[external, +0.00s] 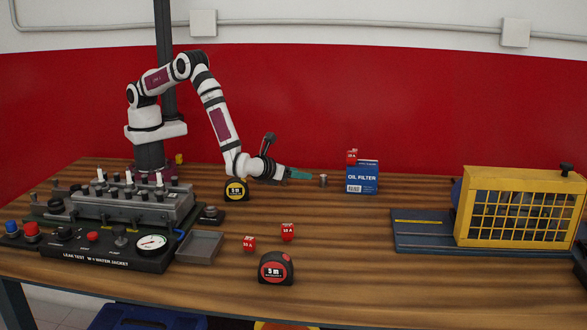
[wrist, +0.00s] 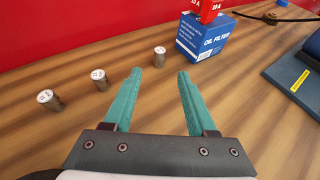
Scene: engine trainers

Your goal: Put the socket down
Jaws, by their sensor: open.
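My gripper (external: 300,174) is low over the back middle of the table, pointing right. In the wrist view its two teal fingers (wrist: 159,73) are spread apart with nothing between them. Three small silver metal cylinders, which look like sockets, stand upright on the table in the wrist view. One socket (wrist: 159,56) is just beyond the fingertips, in line with the gap. Another socket (wrist: 100,80) and a third socket (wrist: 50,101) stand to the left. In the external view one socket (external: 323,181) shows just right of the fingertips; the others cannot be made out.
A blue oil filter box (external: 362,178) with a small red box (external: 351,156) stands right of the socket. Tape measures (external: 236,190) (external: 276,268) and red boxes (external: 287,231) lie nearer. A test rig (external: 120,250) is left; a yellow cage (external: 520,210) is right.

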